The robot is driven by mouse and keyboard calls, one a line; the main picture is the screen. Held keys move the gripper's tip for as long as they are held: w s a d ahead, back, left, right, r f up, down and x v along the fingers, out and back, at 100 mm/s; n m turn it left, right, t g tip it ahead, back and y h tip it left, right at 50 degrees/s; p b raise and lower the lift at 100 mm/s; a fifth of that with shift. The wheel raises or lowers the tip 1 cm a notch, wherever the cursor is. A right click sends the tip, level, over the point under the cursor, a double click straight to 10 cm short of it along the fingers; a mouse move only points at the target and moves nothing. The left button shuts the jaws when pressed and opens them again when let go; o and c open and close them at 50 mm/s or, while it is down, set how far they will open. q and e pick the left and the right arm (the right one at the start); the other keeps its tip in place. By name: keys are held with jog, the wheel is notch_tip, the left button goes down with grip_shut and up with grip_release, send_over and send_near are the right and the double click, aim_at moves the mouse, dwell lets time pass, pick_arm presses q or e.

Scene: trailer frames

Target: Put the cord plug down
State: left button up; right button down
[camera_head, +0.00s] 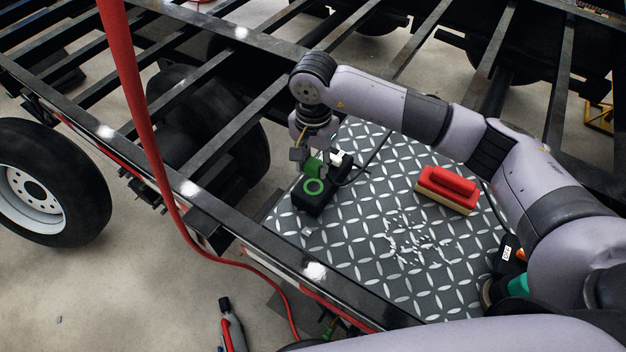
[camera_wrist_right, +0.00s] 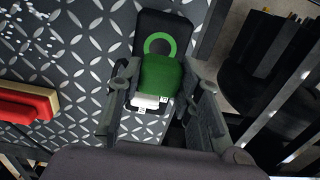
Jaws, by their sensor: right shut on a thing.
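The cord plug (camera_wrist_right: 160,78) shows in my right wrist view as a green block with a white piece at its near end. It is between the two fingers of my right gripper (camera_wrist_right: 160,98), which is shut on it. In the head view the green plug (camera_head: 314,166) is partly hidden by my right gripper (camera_head: 307,157). It is right at a black box (camera_head: 309,202) with a green ring; I cannot tell whether it touches the box or hovers just above. My left gripper is not in view.
The diamond-plate deck (camera_head: 345,262) holds a red brush (camera_head: 447,187) with a tan base and scattered white bits (camera_head: 415,245). Bare deck lies between box and brush. A black trailer beam (camera_head: 225,205) and a red hose (camera_head: 150,140) run along the left.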

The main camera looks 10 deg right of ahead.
dwell(0.4)
jog(key=w+d+r+b, duration=0.2)
jog(key=w+d+b, duration=0.15)
jog(key=d, duration=0.25)
jog(key=w+d+r+b, duration=0.2)
jog(key=d+b, duration=0.2)
jog(key=d, duration=0.2)
notch_tip(320, 180, up, 5)
jog(key=b, duration=0.5)
send_over(380, 167)
notch_tip(380, 167, down, 14)
jog(key=shift+s+r+p, duration=0.1)
jog(key=shift+r+p, duration=0.05)
jog(key=shift+p, duration=0.45)
notch_tip(380, 167, down, 5)
jog(key=shift+f+p, duration=0.15)
jog(key=shift+p, duration=0.35)
jog(key=shift+f, duration=0.1)
jog(key=shift+f+b, duration=0.65)
jog(key=shift+b, duration=0.1)
jog(key=c, duration=1.1)
grip_release()
